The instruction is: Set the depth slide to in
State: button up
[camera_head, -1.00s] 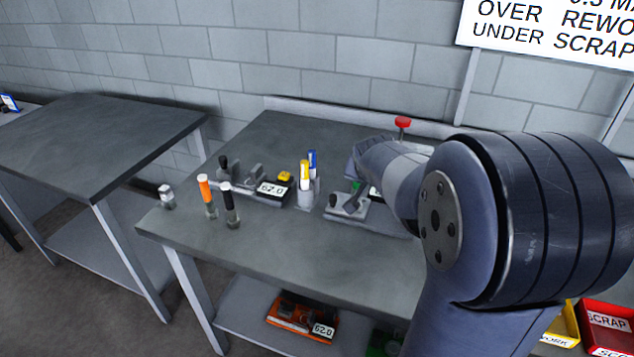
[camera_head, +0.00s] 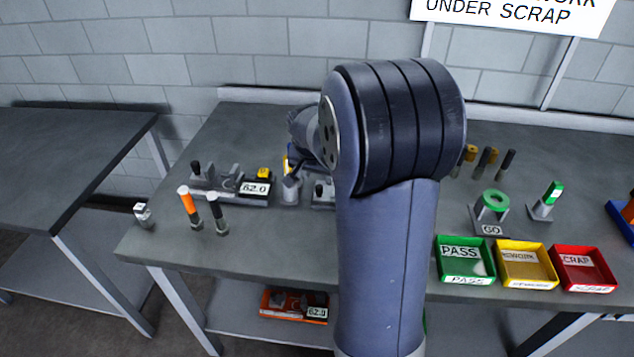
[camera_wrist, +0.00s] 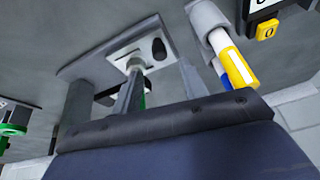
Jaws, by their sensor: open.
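A grey fixture plate (camera_wrist: 100,62) with a black knob (camera_wrist: 158,48) and a pale slotted face shows in the wrist view. A grey upright part (camera_wrist: 132,90) with a bit of green low on it rises from that plate. No readable label marks which part is the depth slide, and I cannot tell its setting. My gripper (camera_wrist: 134,92) is open, its two grey fingers on either side of the upright part in the picture; I cannot tell whether they touch it. In the head view the fixture (camera_head: 322,193) is mostly hidden behind my arm, and my gripper is hidden too.
A grey cup (camera_wrist: 208,18) with yellow and blue markers is close to my right finger. Left on the bench (camera_head: 240,245) are a fixture labelled 62.0 (camera_head: 255,188), an orange-topped tool (camera_head: 189,207) and a black-topped one (camera_head: 216,213). Green (camera_head: 465,262), yellow (camera_head: 526,266) and red (camera_head: 583,270) bins stand right.

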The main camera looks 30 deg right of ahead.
aim_at(319, 186)
jog(key=shift+x, duration=2.7)
grip_shut()
